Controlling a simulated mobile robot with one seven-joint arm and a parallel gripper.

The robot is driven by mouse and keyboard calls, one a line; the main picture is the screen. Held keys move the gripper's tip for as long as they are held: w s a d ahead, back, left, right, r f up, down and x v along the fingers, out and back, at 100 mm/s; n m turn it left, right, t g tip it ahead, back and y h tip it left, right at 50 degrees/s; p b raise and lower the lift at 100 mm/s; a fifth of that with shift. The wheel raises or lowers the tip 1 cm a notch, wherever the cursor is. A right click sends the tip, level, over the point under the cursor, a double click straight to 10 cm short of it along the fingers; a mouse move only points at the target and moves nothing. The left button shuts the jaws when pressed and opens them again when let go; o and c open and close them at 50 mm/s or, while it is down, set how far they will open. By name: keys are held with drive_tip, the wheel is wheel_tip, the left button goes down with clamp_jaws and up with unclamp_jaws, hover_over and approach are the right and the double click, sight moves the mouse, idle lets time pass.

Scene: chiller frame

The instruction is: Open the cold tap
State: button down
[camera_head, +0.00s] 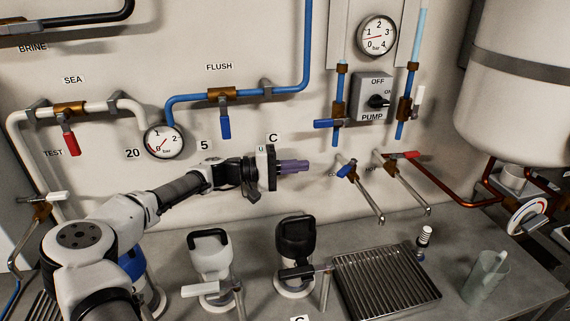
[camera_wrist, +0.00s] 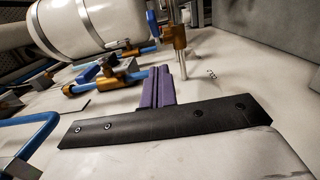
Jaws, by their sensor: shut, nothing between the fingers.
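The cold tap (camera_head: 346,170) is on the wall right of centre in the head view, with a short blue lever on a brass body and a pale spout slanting down to the right. Its label is partly hidden. My gripper (camera_head: 301,166) has purple fingers, shut and empty, pointing right toward the tap. The fingers appear a short way left of the blue lever, apart from it. In the wrist view the shut fingers (camera_wrist: 157,88) are in the middle, and a blue lever (camera_wrist: 152,23) on a brass and pale tap shows beyond them. No water shows at the spout.
The red-levered hot tap (camera_head: 404,155) is just right of the cold tap.

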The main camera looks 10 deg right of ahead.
sight(342, 169)
drive_tip(key=s+d+p, duration=0.2)
drive_tip(key=s+d, duration=0.1)
drive_tip(key=d, duration=0.3)
drive_tip(key=shift+d, duration=0.15)
drive_tip(key=shift+s, duration=0.1)
